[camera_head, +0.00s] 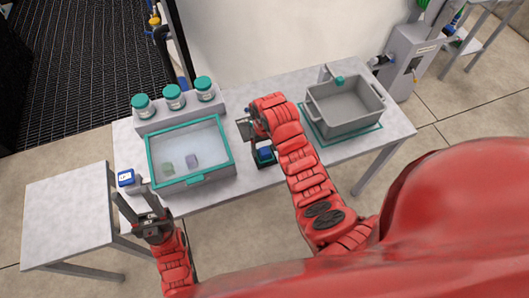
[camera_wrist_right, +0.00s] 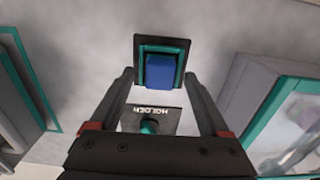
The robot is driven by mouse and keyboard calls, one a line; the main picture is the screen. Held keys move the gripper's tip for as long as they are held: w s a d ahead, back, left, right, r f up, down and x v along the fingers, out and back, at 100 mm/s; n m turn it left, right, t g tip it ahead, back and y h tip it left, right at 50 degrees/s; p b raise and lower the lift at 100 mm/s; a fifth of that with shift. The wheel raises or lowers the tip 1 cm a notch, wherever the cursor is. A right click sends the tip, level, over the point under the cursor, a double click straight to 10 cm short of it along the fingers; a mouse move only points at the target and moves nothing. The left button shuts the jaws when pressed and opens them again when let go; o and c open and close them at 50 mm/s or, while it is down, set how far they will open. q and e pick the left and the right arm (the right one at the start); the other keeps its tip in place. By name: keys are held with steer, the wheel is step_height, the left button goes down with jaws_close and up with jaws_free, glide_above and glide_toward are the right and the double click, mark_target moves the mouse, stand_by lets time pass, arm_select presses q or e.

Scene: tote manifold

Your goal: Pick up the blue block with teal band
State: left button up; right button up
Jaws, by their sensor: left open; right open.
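The blue block (camera_head: 265,152) sits in a small dark square holder on the table, between the teal-rimmed tray and the grey bin. In the right wrist view the block (camera_wrist_right: 159,72) lies in the dark holder (camera_wrist_right: 139,45), with teal along its upper edge and sides. My right gripper (camera_head: 246,128) is open and empty; in its wrist view the fingers (camera_wrist_right: 160,78) reach toward the holder, one on each side of the block in the picture. Contact cannot be told. My left gripper (camera_head: 139,200) is open and empty at the table's front left corner.
The teal-rimmed tray (camera_head: 190,183) holds small green and purple blocks. Several teal-lidded jars (camera_head: 173,97) stand behind it. A grey bin (camera_head: 343,128) stands right. A blue-and-white object (camera_head: 126,178) is beside my left gripper. A plate marked HOLDER (camera_wrist_right: 150,120) shows below the block.

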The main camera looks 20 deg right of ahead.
steer(key=shift+f, duration=0.1)
steer(key=c, duration=0.5)
jaws_close()
